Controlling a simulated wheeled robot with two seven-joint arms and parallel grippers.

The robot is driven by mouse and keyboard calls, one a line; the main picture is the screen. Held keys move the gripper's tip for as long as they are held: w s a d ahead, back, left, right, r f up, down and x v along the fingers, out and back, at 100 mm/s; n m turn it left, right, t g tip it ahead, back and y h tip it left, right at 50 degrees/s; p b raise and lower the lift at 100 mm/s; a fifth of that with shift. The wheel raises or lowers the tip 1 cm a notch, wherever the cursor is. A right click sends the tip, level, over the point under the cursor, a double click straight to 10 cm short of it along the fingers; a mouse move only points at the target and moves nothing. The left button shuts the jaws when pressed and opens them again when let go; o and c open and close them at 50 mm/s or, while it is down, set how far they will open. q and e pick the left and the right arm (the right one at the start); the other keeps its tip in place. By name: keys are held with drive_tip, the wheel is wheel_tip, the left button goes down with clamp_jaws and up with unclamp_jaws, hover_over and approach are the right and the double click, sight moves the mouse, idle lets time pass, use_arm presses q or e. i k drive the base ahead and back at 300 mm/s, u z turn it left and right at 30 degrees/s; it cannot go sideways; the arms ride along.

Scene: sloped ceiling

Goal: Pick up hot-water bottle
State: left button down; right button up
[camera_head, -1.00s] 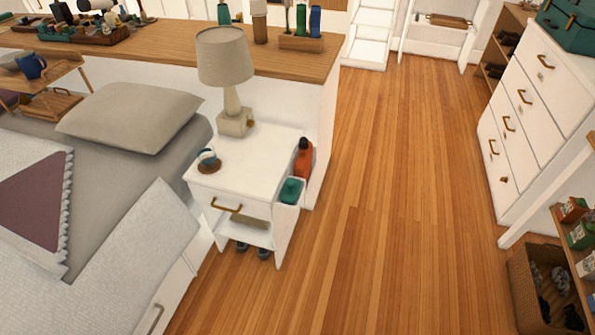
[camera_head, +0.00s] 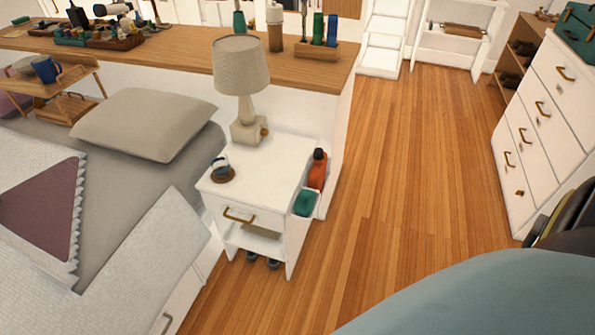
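A red-orange bottle with a black top (camera_head: 317,172), which looks like the hot-water bottle, stands upright in a white holder on the right side of the white nightstand (camera_head: 262,165). A teal item (camera_head: 305,202) sits in the holder in front of it. The lower part of the red-orange bottle is hidden by the holder. Neither of my grippers' fingers show. A large blue-grey rounded shape at the lower right, with dark parts above it, appears to be part of my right arm, close to the camera.
A lamp (camera_head: 242,85) and a small round object on a brown base (camera_head: 221,170) stand on the nightstand. The bed (camera_head: 160,190) is to the left, a white dresser (camera_head: 535,125) to the right. The wooden floor (camera_head: 385,190) between is clear.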

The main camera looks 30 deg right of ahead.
sight(315, 181)
drive_tip(key=i, duration=0.95)
drive_tip(key=z, duration=0.3)
